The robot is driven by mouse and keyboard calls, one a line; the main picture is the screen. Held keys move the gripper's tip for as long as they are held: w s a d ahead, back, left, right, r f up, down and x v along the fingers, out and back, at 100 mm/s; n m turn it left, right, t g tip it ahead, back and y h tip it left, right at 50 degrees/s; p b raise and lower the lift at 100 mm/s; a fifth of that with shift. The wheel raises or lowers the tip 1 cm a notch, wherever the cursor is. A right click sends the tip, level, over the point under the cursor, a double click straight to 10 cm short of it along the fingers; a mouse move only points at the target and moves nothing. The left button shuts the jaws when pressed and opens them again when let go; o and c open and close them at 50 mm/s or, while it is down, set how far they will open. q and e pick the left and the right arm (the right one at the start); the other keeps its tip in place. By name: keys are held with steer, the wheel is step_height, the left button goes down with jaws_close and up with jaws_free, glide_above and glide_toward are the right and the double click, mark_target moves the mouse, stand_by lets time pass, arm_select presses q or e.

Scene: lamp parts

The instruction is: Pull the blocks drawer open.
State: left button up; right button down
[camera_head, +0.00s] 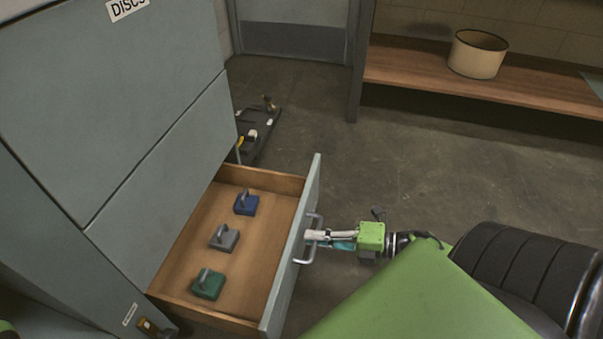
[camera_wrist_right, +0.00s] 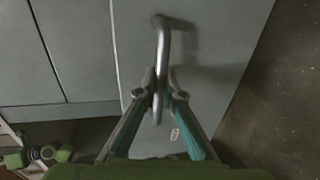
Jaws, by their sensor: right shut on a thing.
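The blocks drawer (camera_head: 273,298) is pulled well out of the grey cabinet in the head view. Inside it are a blue block (camera_head: 246,203), a grey block (camera_head: 224,238) and a green block (camera_head: 208,284), each with a handle on top. My right gripper (camera_head: 314,236) is shut on the drawer's metal handle (camera_head: 304,259). In the right wrist view the gripper's fingers (camera_wrist_right: 160,84) close around the handle bar (camera_wrist_right: 161,40) against the grey drawer front. My left gripper cannot be made out in the head view.
The cabinet (camera_head: 100,110) with a "DISCS" label stands at the left. A wooden shelf (camera_head: 420,75) bears a cream pot (camera_head: 477,55) at the back right. A dark low rack (camera_head: 255,135) stands behind the drawer. The floor (camera_head: 400,150) between drawer and shelf is clear.

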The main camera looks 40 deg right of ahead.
steer(key=shift+s+d, duration=0.2)
steer(key=shift+s, duration=0.1)
steer(key=c, duration=2.2)
jaws_free()
steer(key=shift+o, duration=0.2)
steer(key=v, duration=1.2)
steer(key=shift+f, duration=0.1)
